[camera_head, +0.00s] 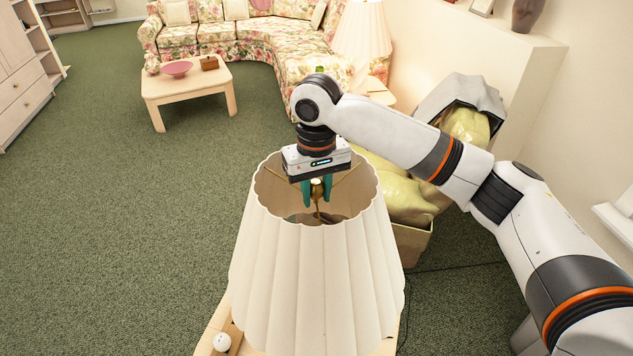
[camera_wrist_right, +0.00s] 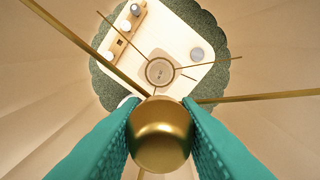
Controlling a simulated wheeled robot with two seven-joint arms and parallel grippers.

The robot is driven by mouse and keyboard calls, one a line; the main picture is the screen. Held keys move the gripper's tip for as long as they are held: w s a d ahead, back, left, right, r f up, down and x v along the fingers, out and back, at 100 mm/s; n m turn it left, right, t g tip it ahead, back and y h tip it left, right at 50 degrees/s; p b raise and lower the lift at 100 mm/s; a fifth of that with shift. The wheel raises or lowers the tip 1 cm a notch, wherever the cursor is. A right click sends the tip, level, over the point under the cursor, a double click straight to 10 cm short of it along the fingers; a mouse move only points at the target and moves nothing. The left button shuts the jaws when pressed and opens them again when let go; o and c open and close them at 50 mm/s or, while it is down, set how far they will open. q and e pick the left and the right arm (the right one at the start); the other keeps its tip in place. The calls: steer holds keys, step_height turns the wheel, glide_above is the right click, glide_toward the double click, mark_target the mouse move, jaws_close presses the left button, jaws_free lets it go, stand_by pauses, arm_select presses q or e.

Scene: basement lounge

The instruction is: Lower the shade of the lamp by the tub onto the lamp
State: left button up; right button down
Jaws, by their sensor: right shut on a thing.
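The cream pleated lampshade (camera_head: 315,270) fills the front middle of the head view, upright, with a scalloped top rim. My right gripper (camera_head: 316,198) reaches down into its top opening, its teal fingers shut on the brass knob (camera_wrist_right: 161,135) at the shade's hub. Brass spokes (camera_wrist_right: 75,42) run out from the hub to the shade. Through the shade's lower opening, the right wrist view shows a pale tabletop (camera_wrist_right: 180,35) with a round beige piece (camera_wrist_right: 160,71), possibly the lamp's base seen from above. I cannot tell whether the shade touches the lamp. My left gripper is out of view.
A wooden holder with white knobs (camera_wrist_right: 118,45) and a grey round item (camera_wrist_right: 197,54) stand on the tabletop. A tan tub (camera_head: 413,246) with yellowish bulky contents stands right behind the shade. Another lamp (camera_head: 362,35), a coffee table (camera_head: 190,88) and a floral sofa (camera_head: 230,38) are farther back.

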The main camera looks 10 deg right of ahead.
mark_target(316, 203)
steer(key=shift+f+b, duration=0.3)
steer(key=shift+f, duration=2.15)
steer(key=c, duration=1)
jaws_free()
steer(key=shift+r+b, duration=0.35)
steer(key=shift+r, duration=0.2)
step_height(316, 203, up, 5)
steer(key=shift+r+b, duration=0.1)
steer(key=shift+b, duration=1.05)
step_height(316, 203, up, 6)
steer(key=shift+f, duration=0.1)
